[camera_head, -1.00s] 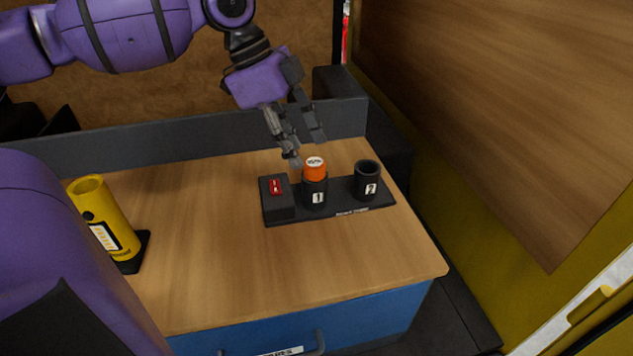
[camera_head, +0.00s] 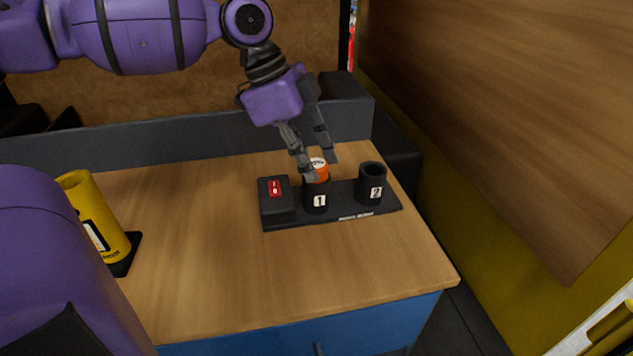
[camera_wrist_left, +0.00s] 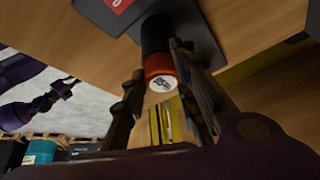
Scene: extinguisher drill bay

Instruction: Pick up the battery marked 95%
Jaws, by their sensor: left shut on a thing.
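An orange battery (camera_head: 321,174) with a white marked top stands upright in the black cup numbered 1 (camera_head: 318,203). My left gripper (camera_head: 319,164) reaches down from above and is shut on the battery's upper part, one finger on each side. In the left wrist view the battery (camera_wrist_left: 159,65) shows between the fingers, its lower part hidden in the cup. The print on its white top is too small to read surely. My right gripper is not in view.
The cup numbered 2 (camera_head: 372,188) on the same black base looks empty. A black box with a red switch (camera_head: 275,188) is left of cup 1. A yellow cylinder (camera_head: 95,220) stands at the left. The wooden tabletop (camera_head: 220,270) in front is clear.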

